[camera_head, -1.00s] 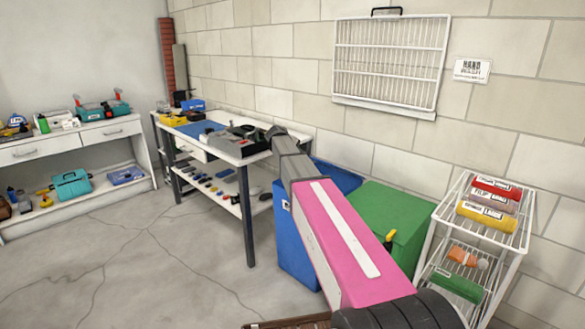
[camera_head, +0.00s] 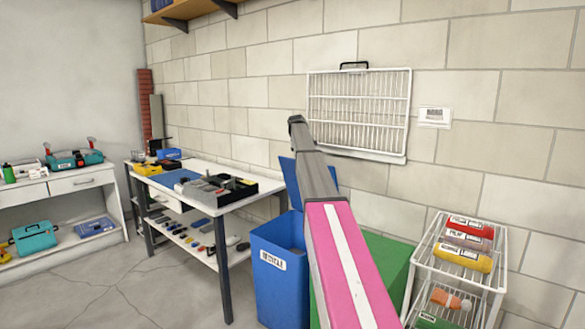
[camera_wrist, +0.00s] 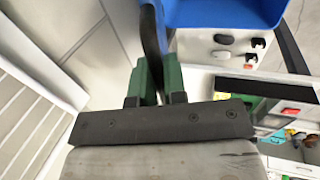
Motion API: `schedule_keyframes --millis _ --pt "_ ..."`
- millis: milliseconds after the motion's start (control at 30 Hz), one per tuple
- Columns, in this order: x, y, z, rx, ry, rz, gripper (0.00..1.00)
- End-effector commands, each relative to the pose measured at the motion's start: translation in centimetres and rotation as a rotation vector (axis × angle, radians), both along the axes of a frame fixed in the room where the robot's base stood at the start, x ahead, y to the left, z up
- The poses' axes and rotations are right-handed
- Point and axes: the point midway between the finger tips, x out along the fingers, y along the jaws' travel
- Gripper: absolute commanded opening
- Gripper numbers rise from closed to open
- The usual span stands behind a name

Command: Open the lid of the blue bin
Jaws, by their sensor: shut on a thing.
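The blue bin (camera_head: 280,285) stands beside the workbench in the head view, with a white label on its front. Its top is open and the inside shows. Its blue lid (camera_head: 289,180) stands raised at the back, partly hidden by my arm. In the wrist view, the green fingers of my gripper (camera_wrist: 153,82) are closed on a thin dark strip (camera_wrist: 151,35), which appears to be the lid's edge. Bright blue of the bin (camera_wrist: 225,12) shows to the right of the fingers. The gripper cannot be made out in the head view.
A green bin (camera_head: 388,262) stands right of the blue one, partly behind my arm. A white wire rack (camera_head: 410,290) with colored packs is at the right. The workbench (camera_head: 232,200) with tools stands left. A wire panel (camera_head: 358,112) hangs on the wall above.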

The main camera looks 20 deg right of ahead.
Motion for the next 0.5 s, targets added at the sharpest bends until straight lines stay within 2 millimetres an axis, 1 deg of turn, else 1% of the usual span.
schedule_keyframes --millis 33,100,200,400,500 --pt "1.4 -1.3 0.6 -0.001 -0.001 0.000 0.00" --pt "2.4 -2.8 1.1 -0.001 -0.002 -0.002 0.00" --pt "3.6 -4.5 1.5 -0.002 -0.001 0.000 0.00" --pt "5.1 -6.9 1.9 -0.002 -0.002 -0.001 0.00" --pt "5.5 -7.5 2.0 -0.002 -0.002 0.000 0.00"
